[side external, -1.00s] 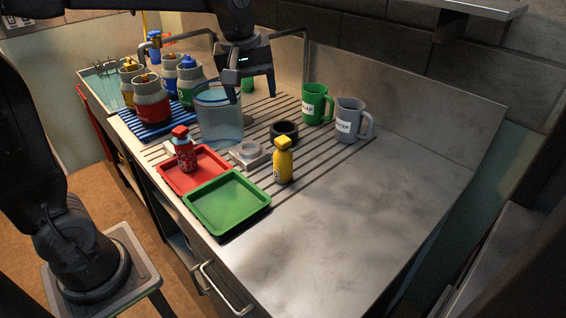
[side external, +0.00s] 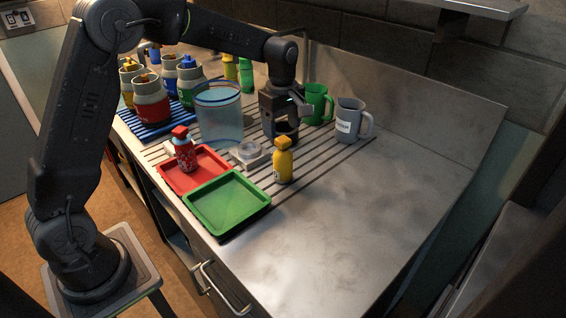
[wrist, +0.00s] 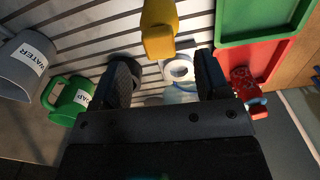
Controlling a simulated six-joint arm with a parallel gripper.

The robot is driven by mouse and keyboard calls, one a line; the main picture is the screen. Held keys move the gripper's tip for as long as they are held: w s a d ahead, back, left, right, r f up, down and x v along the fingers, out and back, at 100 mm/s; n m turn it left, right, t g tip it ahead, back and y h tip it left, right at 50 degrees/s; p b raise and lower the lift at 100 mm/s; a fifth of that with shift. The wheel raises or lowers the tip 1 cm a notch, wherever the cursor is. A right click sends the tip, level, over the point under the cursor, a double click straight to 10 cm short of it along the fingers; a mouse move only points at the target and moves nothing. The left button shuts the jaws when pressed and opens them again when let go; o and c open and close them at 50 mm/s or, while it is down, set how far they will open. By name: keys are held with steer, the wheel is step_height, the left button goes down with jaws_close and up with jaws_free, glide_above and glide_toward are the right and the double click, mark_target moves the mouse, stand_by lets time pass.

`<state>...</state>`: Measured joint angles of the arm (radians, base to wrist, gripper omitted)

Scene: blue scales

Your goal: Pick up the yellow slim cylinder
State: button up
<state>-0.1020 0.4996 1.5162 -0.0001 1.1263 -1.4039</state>
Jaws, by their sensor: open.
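A slim yellow bottle with a yellow cap (side external: 283,165) stands upright on the steel counter, just right of the green tray. It also shows at the top middle of the wrist view (wrist: 159,32). My gripper (side external: 282,138) is open, pointing down above the counter behind the bottle, and apart from it. In the wrist view its two fingers (wrist: 163,75) are spread with nothing held between them. A slim yellow-green upright thing (side external: 229,67) stands at the back behind the clear jar, mostly hidden.
A black ring (wrist: 132,66) lies beneath my gripper. The green mug (side external: 316,103) and grey mug (side external: 347,122) stand close to its right. The clear jar (side external: 218,125), red tray (side external: 205,160) and green tray (side external: 228,202) are left. The right counter is clear.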

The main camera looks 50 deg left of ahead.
mark_target(283, 139)
steer(key=shift+d+f, duration=0.2)
steer(key=shift+f, duration=2.65)
jaws_close()
